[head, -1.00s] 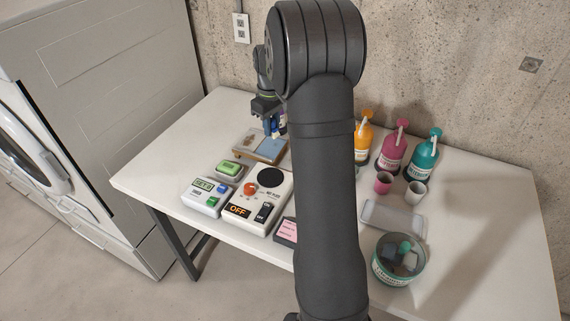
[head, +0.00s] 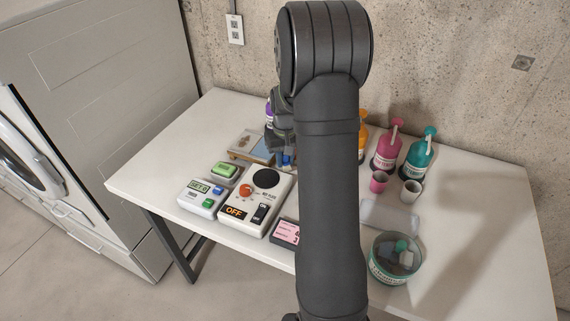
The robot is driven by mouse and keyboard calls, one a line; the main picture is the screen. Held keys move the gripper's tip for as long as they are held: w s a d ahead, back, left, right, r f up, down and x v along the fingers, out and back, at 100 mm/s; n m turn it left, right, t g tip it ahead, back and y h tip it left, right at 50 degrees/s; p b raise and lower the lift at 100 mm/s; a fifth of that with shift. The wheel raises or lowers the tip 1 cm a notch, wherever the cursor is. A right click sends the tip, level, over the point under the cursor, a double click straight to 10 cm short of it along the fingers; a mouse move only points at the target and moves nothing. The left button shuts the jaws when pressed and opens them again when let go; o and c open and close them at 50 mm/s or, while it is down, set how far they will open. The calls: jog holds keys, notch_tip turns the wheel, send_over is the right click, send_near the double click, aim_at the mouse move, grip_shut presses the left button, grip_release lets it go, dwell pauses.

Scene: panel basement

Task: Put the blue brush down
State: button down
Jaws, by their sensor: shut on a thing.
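My gripper (head: 285,147) is at the back middle of the white table, just right of a shallow tray, partly hidden behind my own arm. It is shut on the blue brush, of which a small blue part (head: 287,159) shows below the fingers. The rest of the brush is hidden by the gripper and arm. I cannot tell whether the brush touches the table.
The tray (head: 238,156) with a pale blue panel lies left of the gripper. In front are a white device with dial (head: 256,204), a timer (head: 201,198) and a green-topped block (head: 223,173). Bottles (head: 387,148), cups (head: 410,191) and a round tub (head: 378,277) stand right.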

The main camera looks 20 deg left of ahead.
jog(key=shift+f, duration=1.25)
jog(key=shift+f, duration=0.15)
jog(key=c, duration=1.5)
grip_release()
notch_tip(320, 180, up, 12)
jog(key=shift+r, duration=0.2)
jog(key=shift+f, duration=0.1)
